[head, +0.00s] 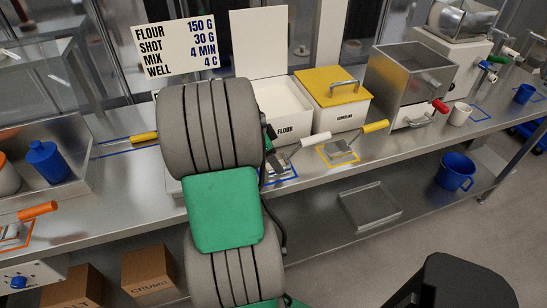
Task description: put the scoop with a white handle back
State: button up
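The scoop with a white handle (316,139) is at the bench's front, just right of my arm. Its handle points up and right, and its metal part lies over or near a blue outline (284,176) on the bench. The outline is partly hidden by my arm. My gripper (272,152) is mostly hidden behind my arm; only a dark and green edge shows close to the scoop's metal end. I cannot tell whether its fingers are open or touch the scoop. The open white flour bin (284,129) stands just behind.
A yellow-lidded bin (333,87) stands to the right, with a yellow-handled scoop (375,126) in front by a yellow outline (338,156). A metal box (407,82) stands further right. A blue mug (455,171) and metal tray (369,206) sit on the lower shelf.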

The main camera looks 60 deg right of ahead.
jog(key=shift+f, duration=0.3)
jog(key=o, duration=1.4)
jog(key=shift+w+r, duration=0.15)
jog(key=shift+r, duration=0.35)
jog(key=v, duration=1.1)
jog(key=w+a+n+t, duration=0.4)
jog(key=w+a+n, duration=0.65)
jog(key=a, duration=0.35)
jog(key=a+f+n+t+y, duration=0.1)
jog(key=a+f+n, duration=0.1)
jog(key=a+n, duration=0.6)
jog(key=s+a+f+n+t+y, duration=0.1)
jog(key=a+n, duration=0.8)
jog(key=a, duration=0.9)
jog(key=shift+s+f+t+y, duration=0.35)
jog(key=shift+f+t+y, duration=0.15)
jog(key=shift+f+y, duration=0.1)
